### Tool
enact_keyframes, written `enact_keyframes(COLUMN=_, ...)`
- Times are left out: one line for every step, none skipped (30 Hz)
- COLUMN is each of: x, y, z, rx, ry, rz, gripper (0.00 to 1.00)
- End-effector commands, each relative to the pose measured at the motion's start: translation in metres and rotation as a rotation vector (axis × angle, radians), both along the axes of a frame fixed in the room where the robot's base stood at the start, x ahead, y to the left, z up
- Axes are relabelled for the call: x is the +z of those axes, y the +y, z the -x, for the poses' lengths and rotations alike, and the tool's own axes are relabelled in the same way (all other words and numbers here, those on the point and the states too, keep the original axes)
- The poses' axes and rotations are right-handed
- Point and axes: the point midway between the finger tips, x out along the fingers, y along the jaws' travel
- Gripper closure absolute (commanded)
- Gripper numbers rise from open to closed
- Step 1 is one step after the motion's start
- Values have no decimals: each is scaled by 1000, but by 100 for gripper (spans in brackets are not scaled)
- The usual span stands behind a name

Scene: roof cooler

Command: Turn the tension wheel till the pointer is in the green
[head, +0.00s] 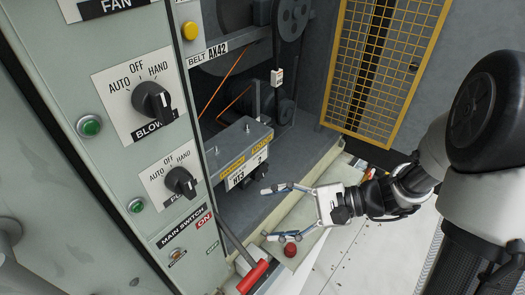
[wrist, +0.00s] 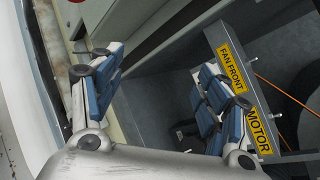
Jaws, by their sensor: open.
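No tension wheel or green pointer scale can be made out for certain. A grey motor mount (head: 238,150) with yellow labels sits low in the open cabinet; in the wrist view its labels read "FAN FRONT" (wrist: 232,68) and "MOTOR". A small red round knob (head: 290,250) is on the pale sill below my gripper. My gripper (head: 267,213) is open and empty in front of the cabinet, right of the mount. Its two blue-padded fingers also show wide apart in the wrist view (wrist: 158,75).
A control panel (head: 120,160) with black rotary knobs and green buttons stands on the left. A yellow mesh guard (head: 383,65) is at the back right.

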Motion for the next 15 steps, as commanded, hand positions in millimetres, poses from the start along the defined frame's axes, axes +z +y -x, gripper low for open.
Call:
enact_keyframes(x=-11, y=-5, z=-15, rx=-68, ry=41, rz=-61, gripper=31)
enact_keyframes(x=-16, y=-9, z=-24, rx=-112, ry=61, rz=-99, gripper=31)
enact_keyframes(x=-24, y=-15, z=-37, rx=-177, ry=86, rz=-152, gripper=31)
enact_keyframes(x=-32, y=-20, z=-48, rx=-226, ry=104, rz=-189, gripper=31)
enact_keyframes(x=-39, y=-26, z=-57, rx=-276, ry=121, rz=-225, gripper=31)
enact_keyframes(x=-49, y=-34, z=-68, rx=-342, ry=142, rz=-269, gripper=31)
enact_keyframes(x=-56, y=-40, z=-76, rx=-388, ry=154, rz=-299, gripper=31)
enact_keyframes(x=-64, y=-47, z=-83, rx=-432, ry=165, rz=-324, gripper=31)
enact_keyframes(x=-74, y=-55, z=-91, rx=-486, ry=178, rz=-355, gripper=31)
enact_keyframes(x=-81, y=-60, z=-96, rx=-524, ry=187, rz=-373, gripper=31)
enact_keyframes(x=-87, y=-66, z=-100, rx=-556, ry=193, rz=-390, gripper=31)
enact_keyframes(x=-95, y=-72, z=-104, rx=-593, ry=199, rz=-407, gripper=31)
enact_keyframes(x=-99, y=-76, z=-107, rx=-616, ry=203, rz=-418, gripper=31)
enact_keyframes(x=-103, y=-79, z=-109, rx=-637, ry=206, rz=-426, gripper=31)
enact_keyframes(x=-107, y=-82, z=-111, rx=-656, ry=209, rz=-435, gripper=31)
